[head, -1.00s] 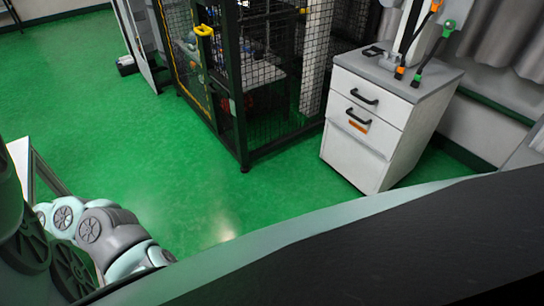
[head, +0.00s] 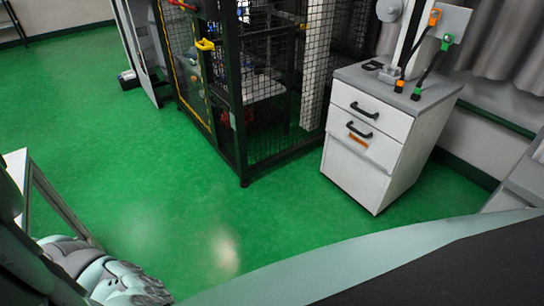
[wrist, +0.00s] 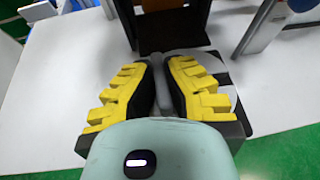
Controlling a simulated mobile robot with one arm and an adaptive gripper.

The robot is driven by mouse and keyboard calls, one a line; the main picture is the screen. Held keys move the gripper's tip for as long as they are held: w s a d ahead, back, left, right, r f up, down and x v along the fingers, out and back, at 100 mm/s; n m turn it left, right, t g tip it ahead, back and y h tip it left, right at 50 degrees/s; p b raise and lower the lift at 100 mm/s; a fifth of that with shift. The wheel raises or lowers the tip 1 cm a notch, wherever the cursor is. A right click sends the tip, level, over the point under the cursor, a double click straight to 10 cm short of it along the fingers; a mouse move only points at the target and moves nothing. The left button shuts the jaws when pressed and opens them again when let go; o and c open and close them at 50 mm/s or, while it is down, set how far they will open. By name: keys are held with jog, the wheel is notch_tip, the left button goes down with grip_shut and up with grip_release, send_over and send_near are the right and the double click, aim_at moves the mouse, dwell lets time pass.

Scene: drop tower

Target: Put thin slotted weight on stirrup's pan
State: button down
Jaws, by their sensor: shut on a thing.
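In the wrist view, my gripper (wrist: 162,80) has its two yellow-and-black fingers nearly together over a white table. The gripper is not in the head view.
In the wrist view, the white table (wrist: 60,75) is clear at left; a blue-and-white object (wrist: 268,22) stands at upper right. In the head view, a mesh cage (head: 270,100) and a white drawer cabinet (head: 365,145) stand beyond open green floor (head: 190,215).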

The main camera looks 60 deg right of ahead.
jog(key=shift+a, duration=0.1)
jog(key=c, duration=1.1)
grip_release()
jog(key=shift+w+f, duration=0.1)
jog(key=shift+f, duration=0.1)
jog(key=shift+c, duration=0.2)
